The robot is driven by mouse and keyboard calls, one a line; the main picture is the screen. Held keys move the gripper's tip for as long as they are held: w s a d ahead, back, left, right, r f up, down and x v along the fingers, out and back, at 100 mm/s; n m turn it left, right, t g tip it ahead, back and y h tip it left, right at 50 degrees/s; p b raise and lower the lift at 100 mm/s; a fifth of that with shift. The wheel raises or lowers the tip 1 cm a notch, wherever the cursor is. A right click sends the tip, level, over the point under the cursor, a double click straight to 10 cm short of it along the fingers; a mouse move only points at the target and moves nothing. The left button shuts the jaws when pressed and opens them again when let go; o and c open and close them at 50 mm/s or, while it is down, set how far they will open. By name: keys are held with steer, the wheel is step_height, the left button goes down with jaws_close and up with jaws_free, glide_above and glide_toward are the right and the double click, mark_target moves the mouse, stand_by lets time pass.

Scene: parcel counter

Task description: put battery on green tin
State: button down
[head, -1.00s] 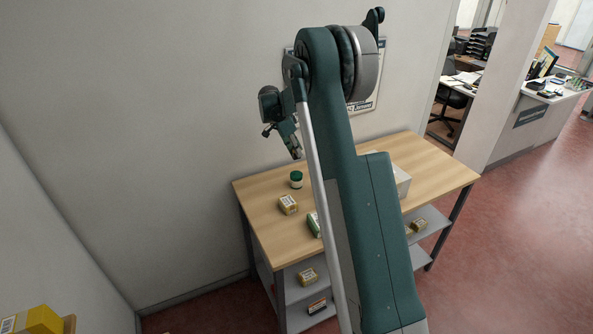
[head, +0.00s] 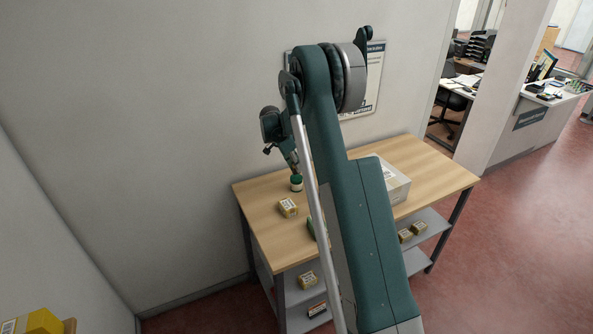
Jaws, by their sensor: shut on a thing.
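The green tin (head: 296,186), small and round with a pale band, stands upright near the back left of the wooden counter (head: 262,222). My gripper (head: 296,171) points down right over the tin's top. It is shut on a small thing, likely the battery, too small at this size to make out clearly. I cannot tell whether that thing touches the tin. No other battery shows on the visible part of the counter; my arm hides its middle.
A green item (head: 311,228) is partly behind my arm. A white box (head: 396,184) stands right of my arm. Cartons (head: 307,281) sit on the shelves below. The counter's right end is clear.

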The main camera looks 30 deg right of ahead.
steer(key=shift+f, duration=1.05)
steer(key=shift+f, duration=0.2)
steer(key=c, duration=2.4)
jaws_free()
steer(key=shift+o, duration=0.2)
steer(key=shift+r, duration=0.25)
steer(key=v, duration=1.2)
steer(key=shift+b, duration=0.3)
steer(key=shift+a, duration=0.1)
